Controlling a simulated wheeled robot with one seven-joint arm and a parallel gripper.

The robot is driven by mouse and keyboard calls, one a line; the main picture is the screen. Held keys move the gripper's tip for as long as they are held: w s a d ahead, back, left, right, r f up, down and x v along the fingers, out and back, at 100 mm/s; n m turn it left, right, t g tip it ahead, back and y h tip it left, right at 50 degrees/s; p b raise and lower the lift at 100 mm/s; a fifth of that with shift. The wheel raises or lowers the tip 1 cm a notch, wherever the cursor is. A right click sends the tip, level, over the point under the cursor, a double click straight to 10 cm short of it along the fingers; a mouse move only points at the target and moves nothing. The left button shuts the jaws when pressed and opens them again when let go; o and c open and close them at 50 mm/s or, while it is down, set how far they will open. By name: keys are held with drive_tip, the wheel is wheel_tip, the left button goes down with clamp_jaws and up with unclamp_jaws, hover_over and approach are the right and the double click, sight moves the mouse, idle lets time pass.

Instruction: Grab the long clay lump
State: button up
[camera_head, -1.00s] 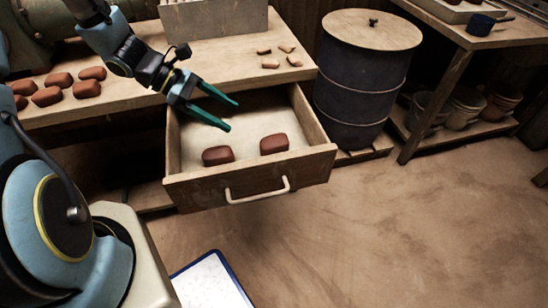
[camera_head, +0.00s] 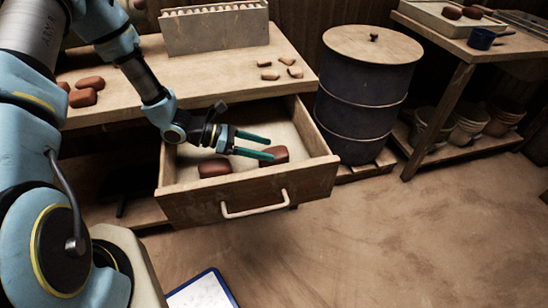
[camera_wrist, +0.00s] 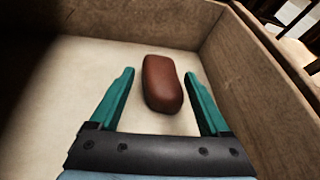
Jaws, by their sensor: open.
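My gripper (camera_head: 262,146) is open, with its green fingers reaching into the pulled-out drawer (camera_head: 250,200). A reddish-brown clay lump (camera_head: 275,155) lies in the drawer by the fingertips in the head view, partly hidden by the lower finger. In the wrist view a clay lump (camera_wrist: 162,84) lies lengthwise between the open fingers (camera_wrist: 161,82), with a gap on each side. A second clay lump (camera_head: 215,168) lies in the drawer to the left, below the gripper in the head view. I cannot tell from the head view which lump is longer.
Drawer walls (camera_wrist: 265,75) stand close on the right of the gripper. The bench top (camera_head: 215,80) above the drawer carries more lumps (camera_head: 85,92) at left and small pieces (camera_head: 280,68) at right. A dark barrel (camera_head: 362,95) stands right of the drawer.

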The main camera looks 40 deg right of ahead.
sight(274, 151)
drive_tip(key=x, duration=0.6)
drive_tip(key=shift+c, duration=0.2)
clamp_jaws()
idle(0.4)
